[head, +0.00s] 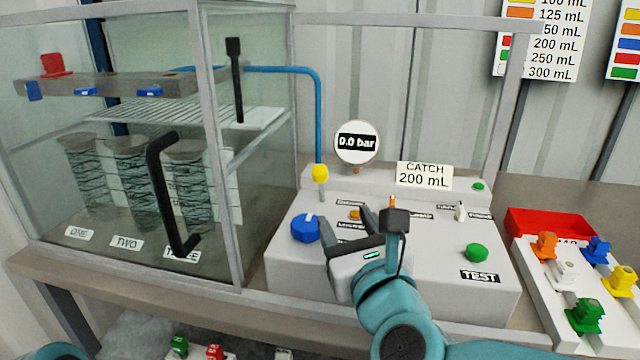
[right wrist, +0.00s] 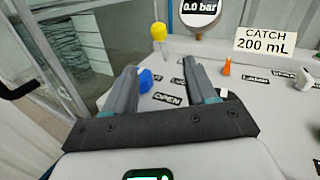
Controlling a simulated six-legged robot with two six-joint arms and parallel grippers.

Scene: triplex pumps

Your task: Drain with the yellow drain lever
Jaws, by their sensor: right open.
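The yellow drain lever (head: 320,174) stands upright on a thin stem at the back left of the grey console (head: 290,262). It also shows in the right wrist view (right wrist: 158,32), beyond the fingertips. My right gripper (head: 358,232) is open and empty over the console, in front of and to the right of the yellow lever, apart from it. In the right wrist view its fingers (right wrist: 161,72) are spread, with the blue knob (right wrist: 145,78) showing between them. My left gripper is not in view; only a teal arm part shows at the bottom left.
The blue knob (head: 305,228) sits left of my right gripper. The gauge (head: 357,143) reads 0.0 bar; a card (head: 425,176) reads CATCH 200 mL. A green TEST button (head: 477,252) is at right. The glass cabinet (head: 222,180) and its black handle (head: 165,200) stand left.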

